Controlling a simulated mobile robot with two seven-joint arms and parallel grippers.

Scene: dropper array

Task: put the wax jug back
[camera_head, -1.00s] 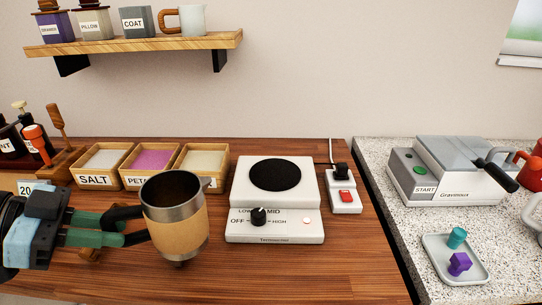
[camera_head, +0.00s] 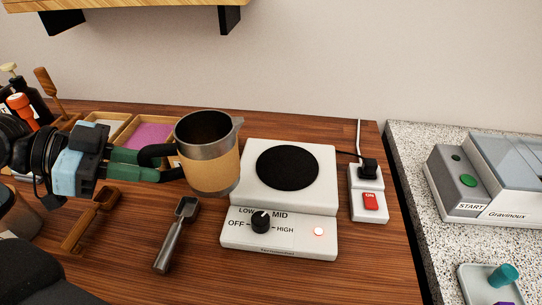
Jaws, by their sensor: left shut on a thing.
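The wax jug (camera_head: 212,172) is a steel cup with a spout and a tan band around its body. My left gripper (camera_head: 172,163) comes in from the left and is shut on the jug. It holds the jug upright, just left of the hot plate's black disc (camera_head: 287,168); the jug overlaps the left edge of the white hot plate (camera_head: 318,207) in the picture. I cannot tell the exact height of the jug. The plate's knob (camera_head: 261,222) points near MID, and its small lamp (camera_head: 318,231) glows. My right gripper is not in view.
A metal scoop (camera_head: 176,236) and a wooden scoop (camera_head: 91,219) lie on the wooden counter. A switch box (camera_head: 369,205) with a red switch sits right of the plate. A grey machine (camera_head: 468,180) and a tray (camera_head: 466,288) are on the speckled counter.

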